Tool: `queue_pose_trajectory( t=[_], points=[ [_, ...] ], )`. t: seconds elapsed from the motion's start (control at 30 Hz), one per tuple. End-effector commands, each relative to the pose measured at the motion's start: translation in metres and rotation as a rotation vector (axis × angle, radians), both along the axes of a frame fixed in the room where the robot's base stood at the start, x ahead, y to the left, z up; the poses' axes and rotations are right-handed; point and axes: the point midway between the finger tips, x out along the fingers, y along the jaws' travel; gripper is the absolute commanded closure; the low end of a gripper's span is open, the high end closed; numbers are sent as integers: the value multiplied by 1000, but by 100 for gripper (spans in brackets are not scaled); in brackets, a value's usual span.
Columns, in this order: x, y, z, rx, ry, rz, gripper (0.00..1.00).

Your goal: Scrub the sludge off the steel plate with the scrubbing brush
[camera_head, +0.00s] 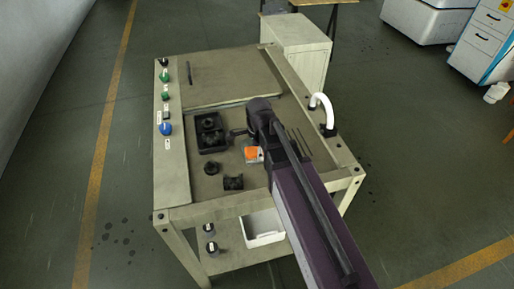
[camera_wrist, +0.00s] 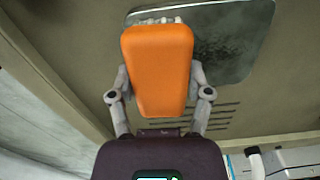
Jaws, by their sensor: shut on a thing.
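The scrubbing brush has a smooth orange back (camera_wrist: 158,70), and pale bristles show at its far end. My gripper (camera_wrist: 160,78) is shut on it, one finger on each side. In the head view the orange brush (camera_head: 253,154) shows low over the bench top, just left of my arm. The steel plate (camera_wrist: 232,45) is a grey sheet with rounded corners beyond the brush in the wrist view. Dark, blotchy smears of sludge (camera_wrist: 215,22) cover part of it. The bristle end overlaps the plate's left part; I cannot tell whether they touch. My arm seems to hide the plate in the head view.
A white curved spout (camera_head: 322,103) stands at the bench's right edge. A control panel (camera_head: 174,178) lines its left. A white bin (camera_head: 262,238) sits below.

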Motion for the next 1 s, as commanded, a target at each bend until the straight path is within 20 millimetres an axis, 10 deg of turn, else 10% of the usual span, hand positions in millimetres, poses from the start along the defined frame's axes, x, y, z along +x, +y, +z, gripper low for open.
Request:
queue_pose_trajectory(
  t=[1.0],
  points=[
    [-1, 0, 1, 0, 2, 0, 74]
  ],
)
